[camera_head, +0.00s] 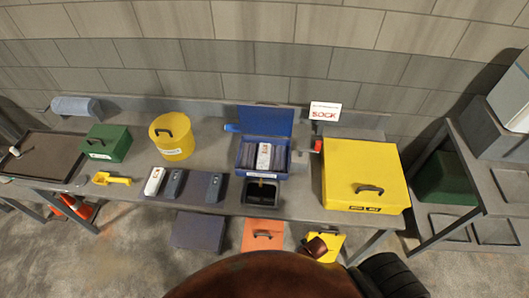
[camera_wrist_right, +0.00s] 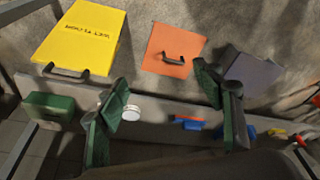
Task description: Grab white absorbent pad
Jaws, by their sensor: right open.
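In the head view a slim white item (camera_head: 154,181), possibly the white absorbent pad, lies on the bench beside dark grey pad-like items (camera_head: 173,183). Another white item (camera_head: 264,157) stands among dark items in the open blue box (camera_head: 248,170). I cannot tell which is the pad. In the right wrist view my right gripper (camera_wrist_right: 163,80) is open, with nothing between its green-padded fingers. Neither white bench item can be made out clearly there. My left gripper is not in view.
The long grey bench (camera_head: 310,196) also carries a yellow case (camera_head: 362,168), a yellow tub (camera_head: 172,137), a green box (camera_head: 107,142) and a black tray (camera_head: 262,192). An orange case (camera_head: 262,233) stands below the front edge. A shelf with boxes stands at the right.

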